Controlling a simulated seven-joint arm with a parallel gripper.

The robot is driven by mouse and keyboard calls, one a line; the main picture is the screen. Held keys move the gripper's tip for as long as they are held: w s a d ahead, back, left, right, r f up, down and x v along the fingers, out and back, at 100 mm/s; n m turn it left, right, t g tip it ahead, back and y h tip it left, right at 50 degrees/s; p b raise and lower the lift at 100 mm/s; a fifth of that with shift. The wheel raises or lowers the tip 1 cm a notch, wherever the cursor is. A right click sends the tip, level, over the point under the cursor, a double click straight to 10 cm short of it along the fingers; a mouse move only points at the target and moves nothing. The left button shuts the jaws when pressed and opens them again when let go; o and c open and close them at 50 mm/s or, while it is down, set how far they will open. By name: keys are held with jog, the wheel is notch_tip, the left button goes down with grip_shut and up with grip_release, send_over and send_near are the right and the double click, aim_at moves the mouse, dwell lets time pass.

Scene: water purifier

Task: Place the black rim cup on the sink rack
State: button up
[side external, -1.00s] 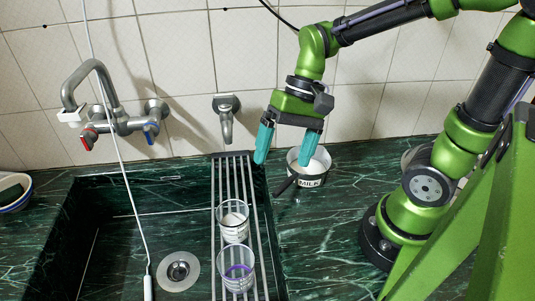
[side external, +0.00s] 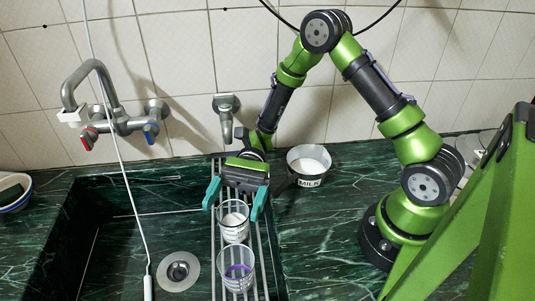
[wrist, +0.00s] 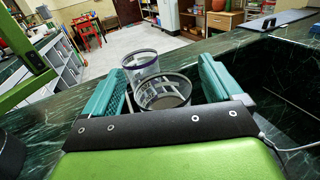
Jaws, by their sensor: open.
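The black rim cup (side external: 235,232) is clear glass with a dark rim and white markings. In the side view it stands upright on the bars of the sink rack (side external: 219,259). My gripper (side external: 232,213) is open, with its teal fingers on either side of the cup's upper part. In the wrist view the black rim cup (wrist: 163,97) shows between the spread fingers of my gripper (wrist: 160,74); I cannot tell whether either finger touches it. A purple-rim cup (side external: 237,281) stands close by on the rack, nearer the side camera.
A pot labelled MILK (side external: 312,181) stands on the green counter (side external: 325,245) right of the rack, its dark handle close to my gripper. The sink basin (side external: 120,235) with its drain (side external: 178,271) is to the left. Taps (side external: 120,122) are on the tiled wall.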

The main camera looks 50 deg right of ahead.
aim_at(229, 231)
jog(key=f, duration=0.5)
jog(key=shift+s+a+f, duration=0.1)
jog(key=shift+s+a, duration=0.05)
jog(key=shift+a, duration=0.1)
jog(key=shift+x, duration=1.25)
jog(key=c, duration=1.2)
jog(key=shift+c, duration=0.2)
jog(key=shift+r, duration=0.3)
